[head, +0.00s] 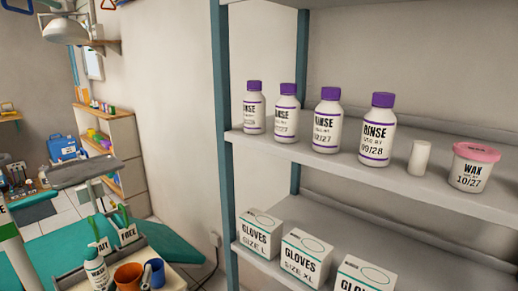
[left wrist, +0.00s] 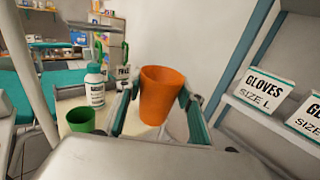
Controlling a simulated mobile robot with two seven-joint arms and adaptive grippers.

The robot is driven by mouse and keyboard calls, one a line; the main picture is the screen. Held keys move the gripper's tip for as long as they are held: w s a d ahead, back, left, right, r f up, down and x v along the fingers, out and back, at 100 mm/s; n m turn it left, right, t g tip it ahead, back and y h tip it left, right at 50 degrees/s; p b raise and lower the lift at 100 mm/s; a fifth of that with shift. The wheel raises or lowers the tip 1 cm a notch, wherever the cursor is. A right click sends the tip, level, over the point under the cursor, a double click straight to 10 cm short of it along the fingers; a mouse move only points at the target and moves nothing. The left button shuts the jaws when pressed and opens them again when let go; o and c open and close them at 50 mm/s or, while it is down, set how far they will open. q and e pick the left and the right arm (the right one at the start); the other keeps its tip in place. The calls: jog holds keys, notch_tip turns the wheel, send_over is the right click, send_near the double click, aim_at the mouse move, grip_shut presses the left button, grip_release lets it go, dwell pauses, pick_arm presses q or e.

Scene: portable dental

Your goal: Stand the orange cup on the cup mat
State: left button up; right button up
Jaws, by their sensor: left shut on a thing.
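The orange cup (left wrist: 160,95) is upright, slightly tilted in the left wrist view, between the teal fingers of my left gripper (left wrist: 157,102). The gripper is shut on it. In the head view the orange cup (head: 128,276) shows at the bottom edge, in front of the tray area, its lower part cut off. My left gripper is not clearly visible there. I cannot make out the cup mat in either view. My right gripper is not in view.
A white bottle (left wrist: 95,86) and a green cup (left wrist: 80,119) stand left of the held cup. A blue item (head: 154,272) is beside it in the head view. Shelves with rinse bottles (head: 328,120), a wax jar (head: 472,170) and glove boxes (head: 306,256) are on the right.

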pick_arm(q)
jog(key=s+d+f+h, duration=0.1)
jog(key=s+d+f+m+h, duration=0.1)
jog(key=s+d+p, duration=0.1)
jog(key=s, duration=0.1)
jog(key=shift+d+f+m+h, duration=0.1)
jog(key=shift+f+m+h, duration=0.3)
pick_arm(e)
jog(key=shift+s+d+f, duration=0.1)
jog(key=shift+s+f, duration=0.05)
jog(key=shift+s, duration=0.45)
pick_arm(q)
jog(key=shift+w, duration=0.1)
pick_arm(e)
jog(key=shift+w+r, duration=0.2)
